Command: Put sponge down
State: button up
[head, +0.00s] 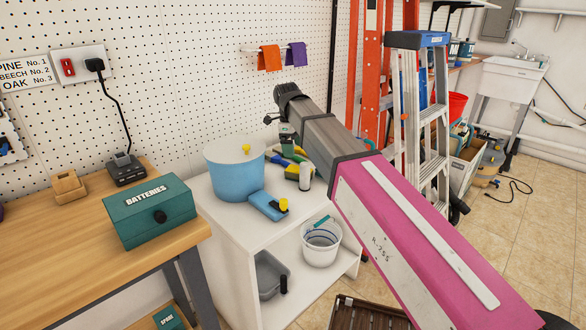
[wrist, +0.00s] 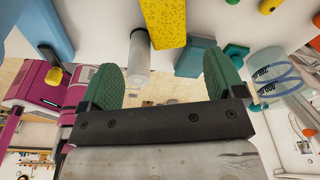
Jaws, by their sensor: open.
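My gripper (wrist: 160,64) is open, with its two green finger pads apart and nothing held between them. In the head view my gripper (head: 287,135) is at the end of the arm, above the top of the white cabinet, and mostly hidden. A yellow sponge (wrist: 169,22) is just beyond the fingertips in the wrist view, at the top middle. In the head view the sponge (head: 292,172) appears to lie on the cabinet top, beside a pale cylinder (head: 305,178). Any contact between fingers and sponge cannot be told.
On the white cabinet (head: 230,206) stand a light blue bucket (head: 233,175) and a blue item (head: 267,205) with a yellow-topped piece. Several small coloured items lie behind the sponge. A white bucket (head: 321,243) is on the shelf below. A green batteries box (head: 150,212) is on the wooden bench.

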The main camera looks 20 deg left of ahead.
aim_at(298, 169)
jog(key=shift+w+a, duration=0.15)
jog(key=shift+w, duration=0.05)
jog(key=shift+f, duration=0.25)
jog(key=shift+w+d+f, duration=0.1)
jog(key=shift+d+f, duration=0.2)
jog(key=shift+f, duration=1.4)
jog(key=shift+d+f, duration=0.35)
jog(key=shift+f, duration=1.35)
jog(key=shift+w+d+f, duration=0.1)
jog(key=shift+d+f, duration=0.2)
jog(key=shift+f, duration=1.4)
jog(key=c, duration=1.1)
jog(key=shift+r, duration=0.1)
notch_tip(298, 169, up, 16)
jog(key=r, duration=0.1)
jog(key=w+d+f+n, duration=0.1)
jog(key=d+f+n, duration=0.3)
jog(key=d, duration=1.1)
jog(key=w+d+f+n+t+y, duration=0.1)
jog(key=d+f+n, duration=0.3)
jog(key=d+n, duration=0.4)
jog(key=w+d+f+n+t, duration=0.1)
jog(key=d+f+n, duration=0.3)
jog(key=d, duration=1.8)
jog(key=shift+w+d+n+y, duration=0.15)
jog(key=shift+d+n+y, duration=0.05)
jog(key=shift+n, duration=0.55)
jog(key=shift+w+d+n+y, duration=0.15)
jog(key=shift+n+y, duration=0.05)
jog(key=shift+n, duration=0.55)
